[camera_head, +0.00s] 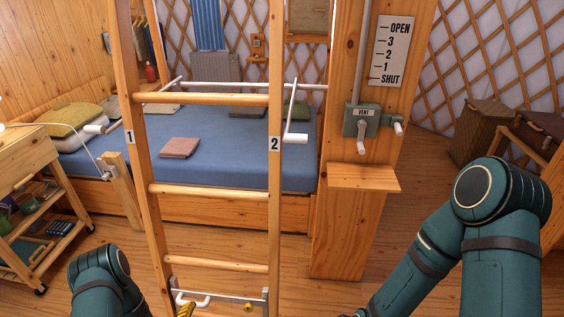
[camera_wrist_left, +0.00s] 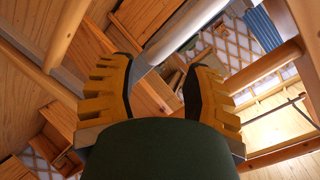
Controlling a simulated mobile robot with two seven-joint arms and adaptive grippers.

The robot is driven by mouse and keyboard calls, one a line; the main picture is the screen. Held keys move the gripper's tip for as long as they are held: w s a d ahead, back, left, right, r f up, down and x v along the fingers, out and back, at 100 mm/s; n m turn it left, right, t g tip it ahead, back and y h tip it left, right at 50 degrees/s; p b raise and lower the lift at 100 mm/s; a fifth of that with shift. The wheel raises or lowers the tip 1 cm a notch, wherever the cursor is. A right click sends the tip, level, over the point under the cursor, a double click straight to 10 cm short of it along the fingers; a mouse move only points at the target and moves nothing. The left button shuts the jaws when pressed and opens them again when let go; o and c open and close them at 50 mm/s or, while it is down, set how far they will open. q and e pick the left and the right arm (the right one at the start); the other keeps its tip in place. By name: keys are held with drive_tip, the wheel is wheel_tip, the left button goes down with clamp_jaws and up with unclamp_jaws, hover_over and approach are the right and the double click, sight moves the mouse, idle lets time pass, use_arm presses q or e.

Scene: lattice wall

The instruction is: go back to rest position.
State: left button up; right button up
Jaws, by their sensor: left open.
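My left arm (camera_head: 98,278) comes in at the bottom left of the head view. Only a bit of my left gripper's yellow finger (camera_head: 186,310) shows there, by the foot of the ladder (camera_head: 208,191). In the left wrist view my left gripper (camera_wrist_left: 160,68) has its two yellow fingers spread apart. A pale metal bar (camera_wrist_left: 180,32) runs up from between the fingertips; I cannot tell whether they touch it. My right arm (camera_head: 430,245) is bent at the right of the head view, its gripper out of frame.
The wooden ladder stands close in front. A white handle (camera_head: 192,300) is at its foot. Behind are a blue bed (camera_head: 235,150) and a post with a vent box (camera_head: 362,121). A wooden cart (camera_head: 60,180) is at left. Floor shows between post and right arm.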

use_arm(q)
drive_tip(key=s+d+r+n+g+h, duration=0.1)
drive_tip(key=s+d+r+n+g, duration=0.4)
drive_tip(key=d, duration=0.4)
drive_tip(key=s+d+r+n+g+h, duration=0.1)
drive_tip(key=s+d+r+n+g, duration=0.5)
drive_tip(key=s+d+r+n, duration=0.2)
drive_tip(key=shift+s+d+r+n+h, duration=0.3)
drive_tip(key=shift+s+d+r+h, duration=0.15)
drive_tip(key=shift+d+r, duration=0.3)
